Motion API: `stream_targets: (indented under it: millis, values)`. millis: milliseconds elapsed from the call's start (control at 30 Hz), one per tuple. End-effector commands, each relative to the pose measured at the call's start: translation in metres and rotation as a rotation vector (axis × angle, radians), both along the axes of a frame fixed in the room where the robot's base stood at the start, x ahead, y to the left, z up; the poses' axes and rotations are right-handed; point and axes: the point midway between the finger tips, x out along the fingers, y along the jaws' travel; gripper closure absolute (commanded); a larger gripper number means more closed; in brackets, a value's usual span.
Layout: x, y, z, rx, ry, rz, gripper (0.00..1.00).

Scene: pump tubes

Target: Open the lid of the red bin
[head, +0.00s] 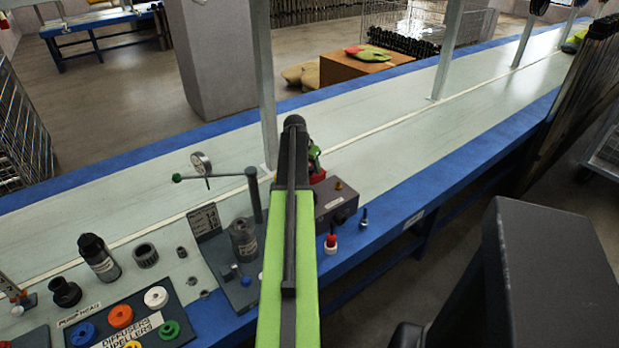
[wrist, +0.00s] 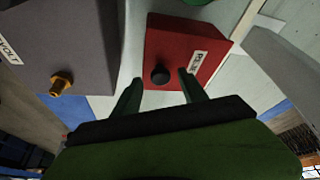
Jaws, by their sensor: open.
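The red bin (wrist: 190,42) is in the upper middle of the wrist view, with a white label and a round black knob (wrist: 160,74) on it. Its red face looks closed. In the head view a small part of the red bin (head: 319,177) shows just right of my arm, which hides the rest. My gripper (wrist: 160,79) is open, its two dark green fingers pointing at the bin, one on each side of the knob in the picture. I cannot tell whether they touch it.
A grey box (head: 336,201) with a brass fitting stands close beside the bin. The bench (head: 420,130) is clear farther right.

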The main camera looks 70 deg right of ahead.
Motion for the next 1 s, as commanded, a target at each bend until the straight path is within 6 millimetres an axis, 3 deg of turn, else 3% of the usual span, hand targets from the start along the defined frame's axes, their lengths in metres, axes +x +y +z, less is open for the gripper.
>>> stream_targets:
  millis: [33, 300, 700, 1000]
  values:
    - [-0.0001, -0.0022, -0.0077, 0.0, 0.0, 0.0, 0.5]
    - [-0.0002, -0.0025, -0.0056, 0.0, 0.0, 0.001, 0.5]
    - [-0.0001, -0.0021, -0.0058, 0.001, 0.001, 0.001, 1.0]
    - [-0.0006, -0.0017, -0.0059, 0.001, 0.002, 0.001, 1.0]
